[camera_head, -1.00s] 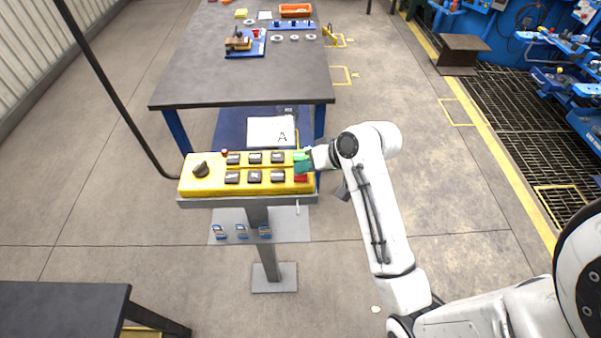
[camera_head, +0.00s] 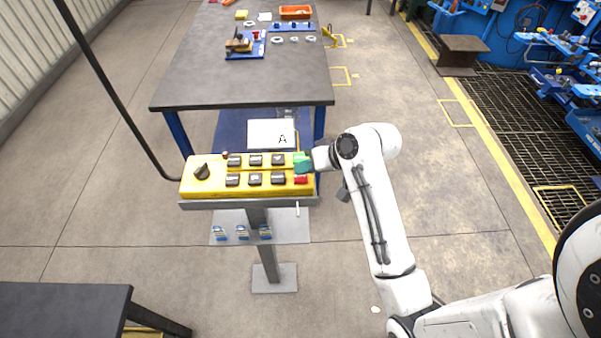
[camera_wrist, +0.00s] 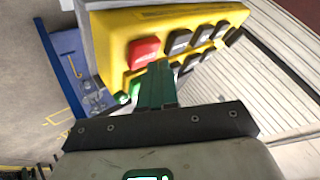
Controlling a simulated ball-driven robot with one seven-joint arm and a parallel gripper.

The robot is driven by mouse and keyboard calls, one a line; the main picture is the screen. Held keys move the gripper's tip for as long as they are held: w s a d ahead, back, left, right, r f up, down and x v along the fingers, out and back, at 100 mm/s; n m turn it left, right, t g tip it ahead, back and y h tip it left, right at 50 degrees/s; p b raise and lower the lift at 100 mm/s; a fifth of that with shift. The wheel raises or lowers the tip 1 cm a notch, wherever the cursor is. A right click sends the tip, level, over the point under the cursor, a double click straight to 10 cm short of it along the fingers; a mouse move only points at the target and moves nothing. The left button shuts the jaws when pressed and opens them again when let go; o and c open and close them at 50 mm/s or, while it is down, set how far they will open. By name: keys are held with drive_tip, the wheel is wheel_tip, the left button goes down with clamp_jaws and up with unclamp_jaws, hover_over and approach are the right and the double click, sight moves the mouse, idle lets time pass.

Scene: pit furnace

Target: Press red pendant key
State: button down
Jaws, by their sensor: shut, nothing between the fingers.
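The yellow pendant box (camera_head: 215,187) stands on a grey post, with two rows of dark keys and a dark knob. The red key (camera_head: 301,179) is at the right end of its near row. It also shows as a raised red block in the wrist view (camera_wrist: 144,52). A green key (camera_head: 298,155) is at the right end of the far row. My gripper (camera_head: 301,168) is shut and empty, its teal fingers over the right end of the box. In the wrist view its fingertips (camera_wrist: 157,66) are beside the red key; I cannot tell if they touch it.
Dark keys (camera_wrist: 179,41) lie close to the fingers. Several small padlocks (camera_head: 242,232) hang below the box on a grey plate (camera_head: 288,227). A workbench (camera_head: 240,85) with parts stands behind. A dark table (camera_head: 60,310) is at front left.

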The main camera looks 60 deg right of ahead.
sight(304, 177)
drive_tip(key=shift+r, duration=0.3)
drive_tip(key=shift+r, duration=2.55)
